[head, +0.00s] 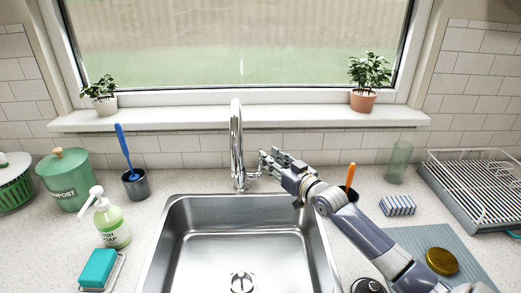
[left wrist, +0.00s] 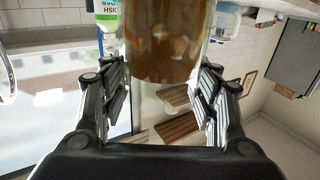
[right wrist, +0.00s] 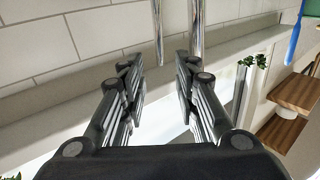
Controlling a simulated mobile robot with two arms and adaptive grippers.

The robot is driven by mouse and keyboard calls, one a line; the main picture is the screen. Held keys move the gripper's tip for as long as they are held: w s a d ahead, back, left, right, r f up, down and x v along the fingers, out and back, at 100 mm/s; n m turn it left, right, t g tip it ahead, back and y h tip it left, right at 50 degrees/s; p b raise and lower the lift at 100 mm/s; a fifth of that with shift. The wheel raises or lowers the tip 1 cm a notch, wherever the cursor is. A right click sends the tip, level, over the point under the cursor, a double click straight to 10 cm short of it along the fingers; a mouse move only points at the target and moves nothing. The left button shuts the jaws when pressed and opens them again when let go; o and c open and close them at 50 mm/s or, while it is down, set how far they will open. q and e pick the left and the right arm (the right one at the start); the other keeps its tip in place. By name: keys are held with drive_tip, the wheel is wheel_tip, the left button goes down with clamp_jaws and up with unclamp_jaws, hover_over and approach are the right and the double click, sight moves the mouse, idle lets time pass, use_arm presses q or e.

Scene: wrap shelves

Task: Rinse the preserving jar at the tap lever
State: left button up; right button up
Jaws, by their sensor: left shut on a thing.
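The preserving jar (left wrist: 163,40), glass with brownish smears or contents, is between the fingers of my left gripper (left wrist: 160,75), which is shut on it. The jar's upper part is cut off, and neither it nor the left gripper shows in the head view. The chrome tap (head: 237,145) stands behind the steel sink. Its lever (head: 254,175) is at the right side of its base. My right gripper (head: 266,163) is just right of the tap, close to the lever. In the right wrist view its fingers (right wrist: 160,75) are apart and empty, with chrome tap parts (right wrist: 197,30) beyond.
The sink (head: 180,245) is empty. A soap bottle (head: 113,225), sponge (head: 99,267), brush cup (head: 136,185) and compost bin (head: 66,180) stand left. A glass (head: 399,162), striped sponge (head: 398,205), drying rack (head: 475,195) and brown lid (head: 441,261) are on the right.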

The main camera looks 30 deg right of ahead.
drive_tip(key=shift+w+a, duration=0.15)
drive_tip(key=shift+w, duration=2.85)
drive_tip(key=shift+c, duration=0.6)
clamp_jaws()
